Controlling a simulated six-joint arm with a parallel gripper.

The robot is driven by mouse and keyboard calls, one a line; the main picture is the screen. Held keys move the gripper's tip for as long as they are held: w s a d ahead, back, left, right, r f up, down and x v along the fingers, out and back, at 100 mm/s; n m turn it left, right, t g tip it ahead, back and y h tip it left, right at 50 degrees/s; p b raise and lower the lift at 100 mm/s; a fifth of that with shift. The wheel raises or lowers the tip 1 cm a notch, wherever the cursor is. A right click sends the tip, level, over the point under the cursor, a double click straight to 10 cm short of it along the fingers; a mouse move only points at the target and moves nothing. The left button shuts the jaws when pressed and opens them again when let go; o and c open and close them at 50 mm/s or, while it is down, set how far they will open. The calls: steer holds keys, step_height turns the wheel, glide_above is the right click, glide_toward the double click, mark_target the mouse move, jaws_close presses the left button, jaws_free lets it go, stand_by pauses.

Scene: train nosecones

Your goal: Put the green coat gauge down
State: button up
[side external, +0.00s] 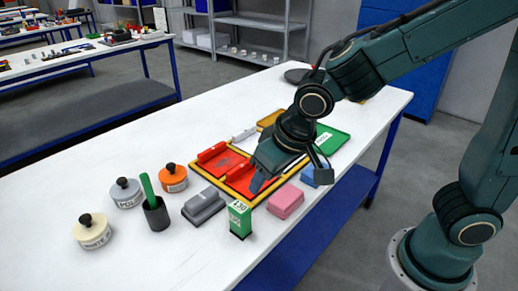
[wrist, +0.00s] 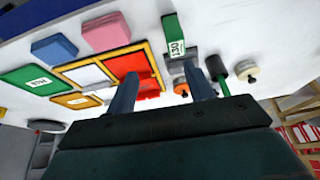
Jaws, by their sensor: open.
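The green coat gauge (side external: 240,221) is a small upright green box with a white label reading 130. It stands on the white table near its front edge, in front of the yellow-framed board. It also shows in the wrist view (wrist: 173,36) at the top, beyond my fingertips. My gripper (side external: 268,180) is open and hangs over the red part of the board, up and to the right of the gauge in the side view. The two fingers (wrist: 162,74) are spread with nothing seen between them, and the gauge is apart from them.
The yellow-framed board (side external: 209,178) holds red and white panels. Around it are a grey block (side external: 203,206), a pink block (side external: 285,202) and a green tray (side external: 337,136). Several knobbed pots and a black cup (side external: 156,214) stand left.

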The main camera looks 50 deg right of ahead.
steer(key=s+d+r+t, duration=0.1)
steer(key=s+d+r, duration=0.8)
steer(key=s+d, duration=0.4)
steer(key=shift+s+d, duration=0.2)
steer(key=shift+s, duration=0.4)
